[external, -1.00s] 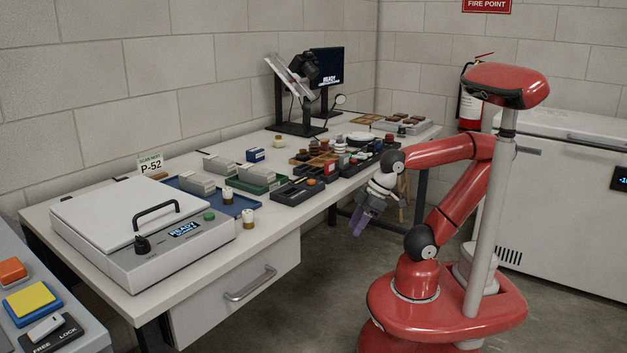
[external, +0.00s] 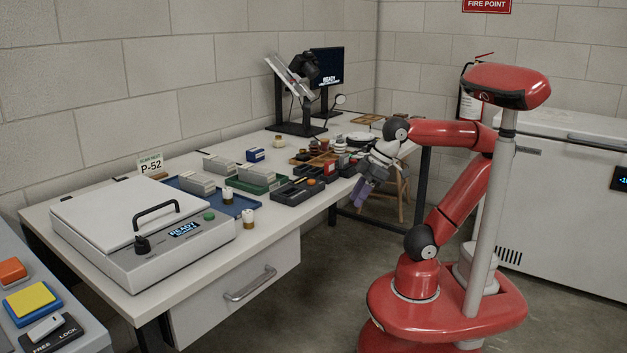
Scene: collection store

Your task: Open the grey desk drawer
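The grey desk drawer (external: 205,307) hangs under the near end of the white desk and looks closed. Its silver bar handle (external: 250,284) is on the front face, clear of anything. My gripper (external: 359,198), with purple fingers pointing down, is beside the desk's front edge, well to the right of the drawer and higher than its handle. It touches neither drawer nor handle. The fingers are small and overlap in this view, so their opening cannot be made out.
A grey lidded machine (external: 145,235) stands on the desk above the drawer. Trays and small items, including a black tray (external: 298,191), line the desk edge near my gripper. A wooden stool (external: 398,195) stands behind my gripper. The floor before the drawer is clear.

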